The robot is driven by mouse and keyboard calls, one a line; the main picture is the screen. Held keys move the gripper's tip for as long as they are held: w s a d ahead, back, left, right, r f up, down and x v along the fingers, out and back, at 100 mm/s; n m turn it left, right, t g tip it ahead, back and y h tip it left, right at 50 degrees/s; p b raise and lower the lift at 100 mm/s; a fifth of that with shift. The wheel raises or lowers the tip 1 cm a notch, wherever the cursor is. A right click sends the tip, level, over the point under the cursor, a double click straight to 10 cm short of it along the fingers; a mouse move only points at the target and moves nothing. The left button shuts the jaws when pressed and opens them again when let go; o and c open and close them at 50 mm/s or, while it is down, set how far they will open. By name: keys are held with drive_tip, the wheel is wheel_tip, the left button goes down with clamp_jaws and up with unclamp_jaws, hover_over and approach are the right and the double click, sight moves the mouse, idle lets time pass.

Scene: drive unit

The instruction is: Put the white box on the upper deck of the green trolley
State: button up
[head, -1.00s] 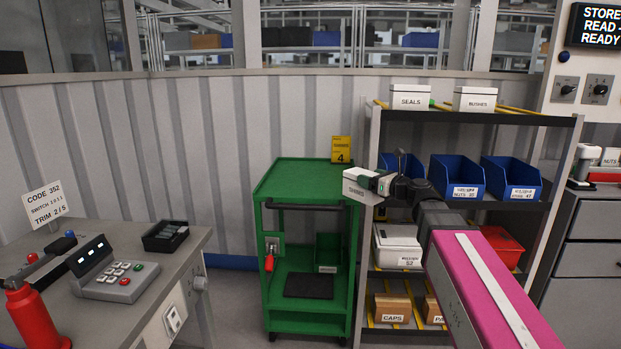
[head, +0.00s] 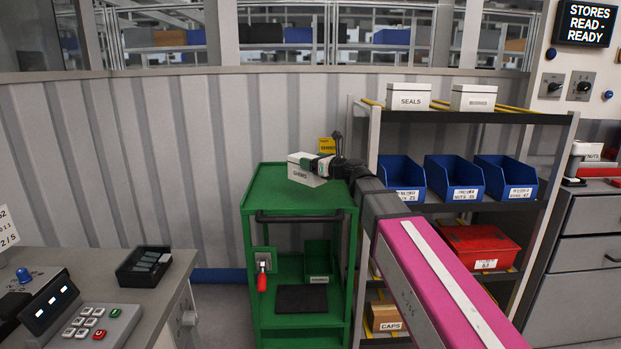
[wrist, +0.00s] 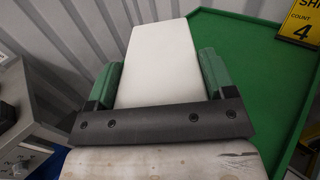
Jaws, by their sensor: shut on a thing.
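The white box (head: 305,171), labelled SHIMS, is held by my gripper (head: 322,168) over the green trolley's upper deck (head: 275,195). In the wrist view the white box (wrist: 155,60) lies between the two green fingers of my gripper (wrist: 160,82), with the green deck (wrist: 245,70) below and to its right. The box overlaps the deck's far right part in the head view. I cannot tell how high it is above the deck.
A yellow count card (head: 327,146) stands at the trolley's back. The shelf rack (head: 371,140) with blue bins (head: 402,178) is close on the right. A desk (head: 170,285) with a black tray (head: 143,265) is at left. The trolley's lower shelf holds a dark mat (head: 302,298).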

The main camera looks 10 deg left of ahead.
drive_tip(key=shift+w+a+f, duration=0.2)
drive_tip(key=shift+w+f, duration=0.8)
drive_tip(key=shift+f, duration=0.3)
drive_tip(key=shift+w+a+f, duration=0.2)
drive_tip(key=shift+w+f, duration=0.8)
drive_tip(key=shift+f, duration=0.25)
drive_tip(key=shift+w+a+f, duration=0.2)
drive_tip(key=shift+w+f, duration=0.8)
drive_tip(key=shift+f, duration=0.3)
drive_tip(key=shift+f, duration=0.1)
drive_tip(key=o, duration=1.2)
drive_tip(key=shift+c, duration=0.2)
drive_tip(key=v, duration=1.2)
